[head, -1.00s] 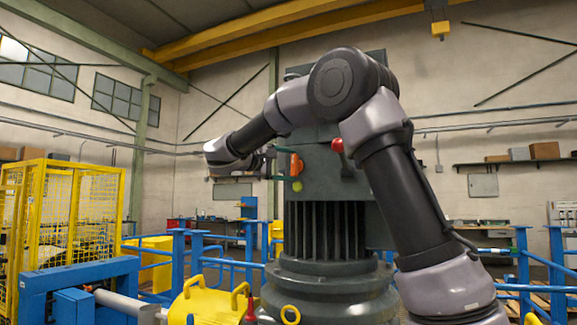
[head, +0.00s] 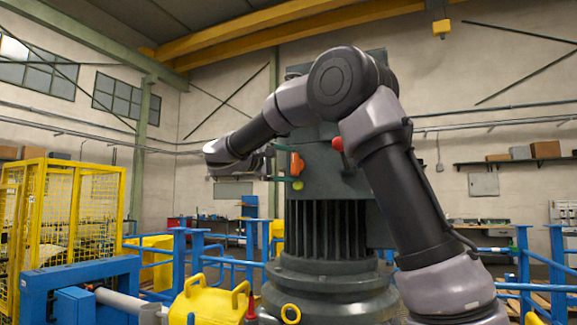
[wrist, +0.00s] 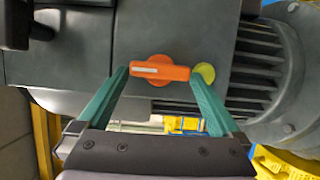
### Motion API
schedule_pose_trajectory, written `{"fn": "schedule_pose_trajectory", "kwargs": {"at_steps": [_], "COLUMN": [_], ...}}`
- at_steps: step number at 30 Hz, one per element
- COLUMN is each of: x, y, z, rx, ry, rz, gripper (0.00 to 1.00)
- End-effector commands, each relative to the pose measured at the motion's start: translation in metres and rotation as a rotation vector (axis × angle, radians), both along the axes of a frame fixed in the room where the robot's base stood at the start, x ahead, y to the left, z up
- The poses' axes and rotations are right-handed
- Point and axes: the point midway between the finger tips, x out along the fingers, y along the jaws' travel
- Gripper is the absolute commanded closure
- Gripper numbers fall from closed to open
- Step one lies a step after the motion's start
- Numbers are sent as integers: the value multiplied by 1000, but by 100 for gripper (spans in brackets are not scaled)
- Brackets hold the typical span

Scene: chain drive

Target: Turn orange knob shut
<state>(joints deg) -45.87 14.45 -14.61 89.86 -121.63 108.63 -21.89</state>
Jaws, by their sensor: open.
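The orange knob (wrist: 160,71) is on the dark grey face of the motor housing. Its bar handle lies left to right in the wrist view, with a white stripe on its left half; in the head view the knob (head: 297,163) stands upright. My gripper (wrist: 158,74) is open, with one teal finger at each end of the bar. The fingers look close to the bar's ends; I cannot tell if they touch. In the head view my gripper (head: 291,165) reaches the knob from the left.
A yellow-green button (wrist: 206,73) sits right beside the right finger in the wrist view. A red knob (head: 337,144) is farther right on the housing (head: 322,185). Blue railings (head: 200,258) and a yellow-lidded box (head: 208,304) stand below.

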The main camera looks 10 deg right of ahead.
Motion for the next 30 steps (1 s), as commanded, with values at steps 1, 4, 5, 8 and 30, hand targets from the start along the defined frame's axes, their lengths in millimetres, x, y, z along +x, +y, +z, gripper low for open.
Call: {"fn": "schedule_pose_trajectory", "kwargs": {"at_steps": [1, 4, 5, 8, 30], "x": [-2, -8, -11, -22, -56], "y": [4, 16, 20, 38, 92], "z": [0, 0, 0, 0, -1], "rx": [0, 0, 0, 1, -1], "ry": [0, -1, -1, -1, 1], "rz": [2, 4, 5, 5, 2], "gripper": [0, 0, 0, 0, 0]}}
